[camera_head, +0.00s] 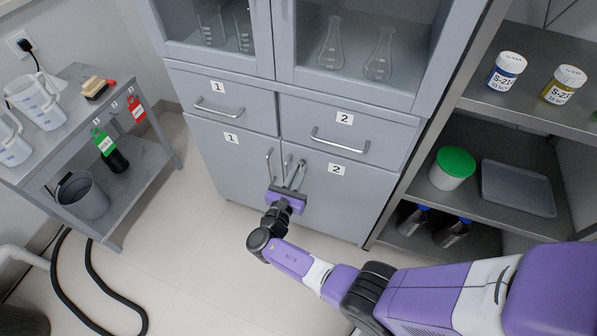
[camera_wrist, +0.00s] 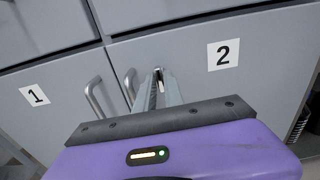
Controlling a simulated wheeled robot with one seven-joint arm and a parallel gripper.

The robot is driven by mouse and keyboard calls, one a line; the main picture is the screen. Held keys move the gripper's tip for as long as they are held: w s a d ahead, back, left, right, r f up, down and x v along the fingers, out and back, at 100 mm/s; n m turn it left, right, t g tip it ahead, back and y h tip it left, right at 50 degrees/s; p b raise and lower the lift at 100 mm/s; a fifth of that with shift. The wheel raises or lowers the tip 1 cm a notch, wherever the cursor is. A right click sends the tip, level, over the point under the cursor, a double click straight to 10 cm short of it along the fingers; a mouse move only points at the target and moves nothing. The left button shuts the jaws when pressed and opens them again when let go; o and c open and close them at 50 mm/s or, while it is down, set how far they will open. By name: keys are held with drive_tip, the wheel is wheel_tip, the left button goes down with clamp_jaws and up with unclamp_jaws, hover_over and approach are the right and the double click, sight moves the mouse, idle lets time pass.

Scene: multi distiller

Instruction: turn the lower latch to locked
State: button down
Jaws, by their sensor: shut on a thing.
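The lower latch (camera_wrist: 160,73) is a small metal piece on the lower cabinet front, up and left of label 2 in the head view. Only a small part of it shows between my fingertips in the wrist view, so its angle cannot be told. My gripper (camera_head: 297,172) points at the lower doors, just right of the two vertical door handles. In the wrist view my gripper (camera_wrist: 161,84) has its fingers close together, shut on the latch.
The left handle (camera_wrist: 97,98) and right handle (camera_wrist: 130,86) stand close left of my fingers. Drawers with bar handles (camera_head: 340,140) are above. An open shelf (camera_head: 470,203) stands at right and a grey cart (camera_head: 150,165) at left. The floor between is clear.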

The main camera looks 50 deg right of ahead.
drive_tip(key=c, duration=1.5)
unclamp_jaws()
drive_tip(key=shift+p+v, duration=0.3)
drive_tip(key=shift+v, duration=3.65)
